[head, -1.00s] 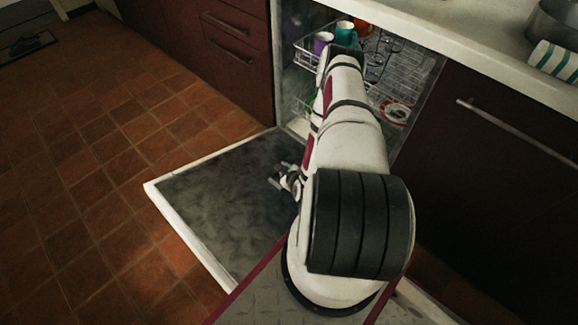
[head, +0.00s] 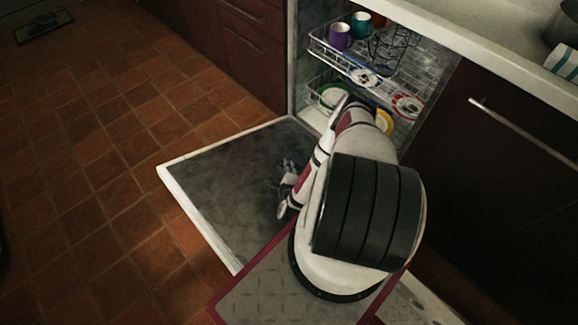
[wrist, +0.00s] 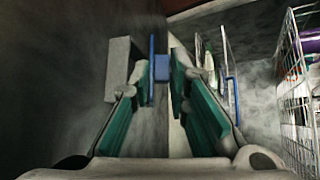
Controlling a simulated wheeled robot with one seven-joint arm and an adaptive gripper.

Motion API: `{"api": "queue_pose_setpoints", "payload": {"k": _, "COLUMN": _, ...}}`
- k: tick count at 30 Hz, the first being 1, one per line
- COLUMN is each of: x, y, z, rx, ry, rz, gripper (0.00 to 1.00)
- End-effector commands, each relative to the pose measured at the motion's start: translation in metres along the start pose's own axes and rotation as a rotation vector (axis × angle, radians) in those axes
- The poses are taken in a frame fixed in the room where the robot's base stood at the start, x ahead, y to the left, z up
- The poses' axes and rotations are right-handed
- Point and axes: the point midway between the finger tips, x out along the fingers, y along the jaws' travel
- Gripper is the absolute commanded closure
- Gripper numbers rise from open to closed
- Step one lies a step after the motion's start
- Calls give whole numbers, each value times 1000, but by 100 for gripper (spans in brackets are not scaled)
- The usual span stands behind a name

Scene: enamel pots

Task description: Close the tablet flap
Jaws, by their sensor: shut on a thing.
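The dishwasher door (head: 215,185) hangs open and flat, its dark inner panel facing up. In the wrist view a pale grey housing (wrist: 121,66) stands out from this panel. A thin blue plate, which I take for the tablet flap (wrist: 152,50), stands beside the housing, with a small blue block (wrist: 161,68) at its lower right. My gripper (wrist: 162,76) has its teal fingers on either side of the block and is shut on the blue part. In the head view my gripper (head: 287,172) is low over the door, small and dark; the flap cannot be made out there.
Two wire racks (head: 335,55) hold a purple cup (head: 340,37), a teal cup (head: 361,24) and several plates (head: 407,105). The counter (head: 490,60) and a dark cabinet (head: 500,150) are at the right.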

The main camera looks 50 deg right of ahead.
Motion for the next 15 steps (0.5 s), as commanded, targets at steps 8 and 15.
{"api": "queue_pose_setpoints", "payload": {"k": 8, "x": 3, "y": -2, "z": 2, "rx": -5, "ry": -4, "rz": -13, "gripper": 100}}
{"api": "queue_pose_setpoints", "payload": {"k": 15, "x": 3, "y": -2, "z": 2, "rx": -4, "ry": -5, "rz": -13, "gripper": 68}}
